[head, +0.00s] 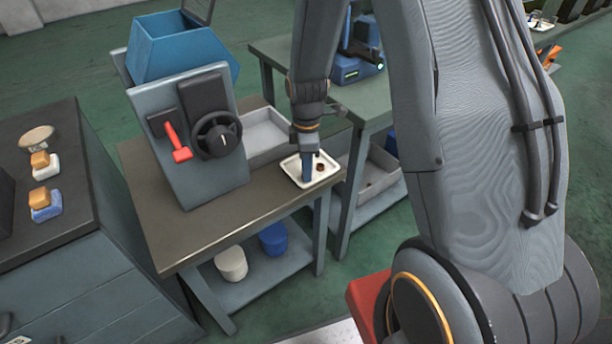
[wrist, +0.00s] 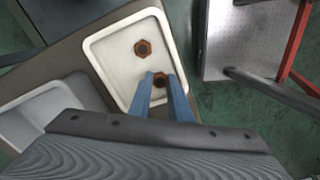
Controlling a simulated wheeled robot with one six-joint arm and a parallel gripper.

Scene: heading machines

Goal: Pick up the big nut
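Two brown hexagonal nuts show in the wrist view. One nut (wrist: 142,47) lies free on the white tray (wrist: 108,58), beyond my fingertips. The other nut (wrist: 160,80) is between the two blue fingers of my gripper (wrist: 160,78), which partly cover its sides. The nuts look close in size, so I cannot tell surely which is the big one. In the head view my gripper (head: 307,168) points down into the tray (head: 298,181), and one nut (head: 320,167) shows to its right. Whether the fingers press on the nut between them is unclear.
The tray sits on a workbench (head: 180,235) near its right end. A grey bin (head: 263,136) stands behind it, and a panel with a black wheel (head: 217,136) and red lever (head: 176,142) stands to the left. Another table (head: 290,50) is close on the right.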

